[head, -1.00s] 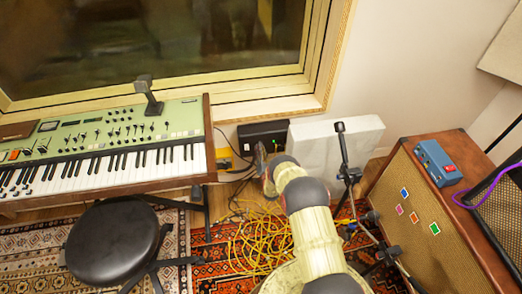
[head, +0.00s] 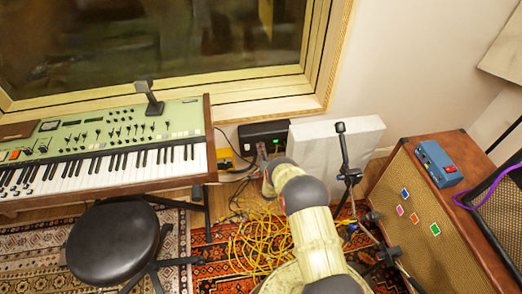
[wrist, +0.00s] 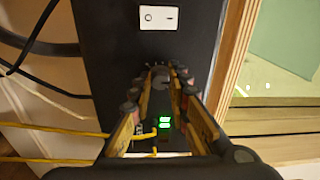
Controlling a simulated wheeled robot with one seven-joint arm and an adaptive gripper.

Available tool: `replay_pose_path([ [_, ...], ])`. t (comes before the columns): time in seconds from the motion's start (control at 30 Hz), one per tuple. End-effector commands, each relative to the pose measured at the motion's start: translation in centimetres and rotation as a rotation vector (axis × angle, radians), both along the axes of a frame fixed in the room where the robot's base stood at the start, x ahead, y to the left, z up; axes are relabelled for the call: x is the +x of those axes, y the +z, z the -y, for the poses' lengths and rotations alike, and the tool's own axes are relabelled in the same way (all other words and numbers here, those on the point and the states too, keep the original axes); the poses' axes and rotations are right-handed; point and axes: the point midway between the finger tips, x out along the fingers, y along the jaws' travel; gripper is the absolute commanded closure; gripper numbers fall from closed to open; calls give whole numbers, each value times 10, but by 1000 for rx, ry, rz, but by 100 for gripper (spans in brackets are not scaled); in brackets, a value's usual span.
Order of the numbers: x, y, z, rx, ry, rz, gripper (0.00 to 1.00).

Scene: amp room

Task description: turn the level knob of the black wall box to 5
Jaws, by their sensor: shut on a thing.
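The black wall box (head: 258,131) is mounted low on the wall below the window. It fills the middle of the wrist view (wrist: 105,30). Its dark round knob (wrist: 159,77) sits between my fingertips. My gripper (wrist: 160,86) is shut on the knob, with a finger on each side. In the head view my gripper (head: 264,160) is small at the box front, and the knob is hidden there. A green lit display (wrist: 164,124) shows between the fingers; I cannot read its digits.
A white panel (head: 335,140) and a microphone stand (head: 346,165) are close right of my arm. Yellow cables (head: 258,240) lie on the rug below. A keyboard (head: 105,150) and black stool (head: 113,240) are at left, an amplifier (head: 425,215) at right.

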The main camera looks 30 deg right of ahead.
Motion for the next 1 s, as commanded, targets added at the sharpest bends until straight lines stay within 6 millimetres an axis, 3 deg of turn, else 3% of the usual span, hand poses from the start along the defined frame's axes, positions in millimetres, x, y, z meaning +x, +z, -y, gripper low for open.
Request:
replay_pose_path([
  [0.7, -1, -1, 0, 72, -1, 18, 100],
  [0.73, -1, -1, 0, 72, -1, 18, 82],
  [1.0, 0, 0, 0, 71, -1, 19, 66],
])
